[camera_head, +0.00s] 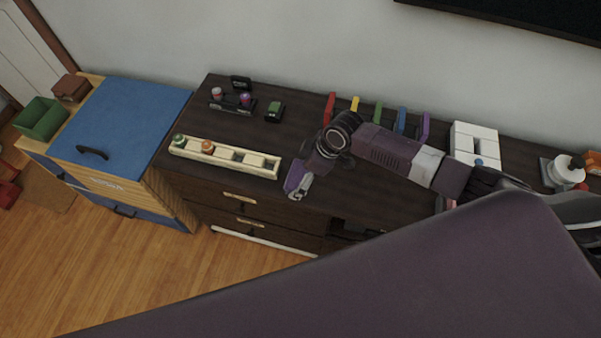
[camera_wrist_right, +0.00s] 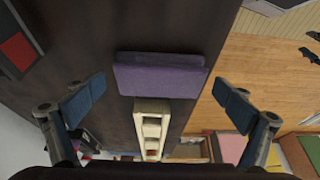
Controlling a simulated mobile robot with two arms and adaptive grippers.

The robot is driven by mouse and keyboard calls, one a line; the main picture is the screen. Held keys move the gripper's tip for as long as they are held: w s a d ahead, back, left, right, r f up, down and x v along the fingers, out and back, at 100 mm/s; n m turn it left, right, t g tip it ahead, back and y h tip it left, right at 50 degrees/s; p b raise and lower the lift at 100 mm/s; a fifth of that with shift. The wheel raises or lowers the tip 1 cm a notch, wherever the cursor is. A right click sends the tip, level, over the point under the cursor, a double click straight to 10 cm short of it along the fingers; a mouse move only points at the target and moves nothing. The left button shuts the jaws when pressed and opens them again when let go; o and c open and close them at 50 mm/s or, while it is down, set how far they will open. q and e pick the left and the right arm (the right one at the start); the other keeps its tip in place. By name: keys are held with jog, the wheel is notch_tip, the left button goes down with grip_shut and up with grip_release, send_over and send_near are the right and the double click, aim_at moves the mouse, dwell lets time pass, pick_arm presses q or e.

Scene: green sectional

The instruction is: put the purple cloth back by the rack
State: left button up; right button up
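The purple cloth (camera_wrist_right: 160,78) shows in the right wrist view as a flat, folded-looking piece near the dresser edge. It lies ahead of my right gripper (camera_wrist_right: 160,100), between the lines of the two fingers, which are wide apart and do not touch it. In the head view my right gripper (camera_head: 299,190) is over the front part of the dark dresser, with the purple cloth (camera_head: 292,177) beside it, partly hidden. A row of upright pieces, red (camera_head: 330,105), yellow, green, blue and purple (camera_head: 424,128), stands at the back of the dresser, partly behind my right arm. My left gripper is not in view.
A long cream tray (camera_head: 255,168) with compartments lies left of my right gripper. Small dark items and a green block (camera_head: 274,111) stand behind it. A blue-topped cabinet (camera_head: 130,115) adjoins the dresser.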

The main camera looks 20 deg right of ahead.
jog(key=v, duration=1.2)
jog(key=shift+r+b, duration=0.25)
jog(key=shift+b, duration=0.2)
jog(key=shift+a+f, duration=0.1)
jog(key=shift+a, duration=0.05)
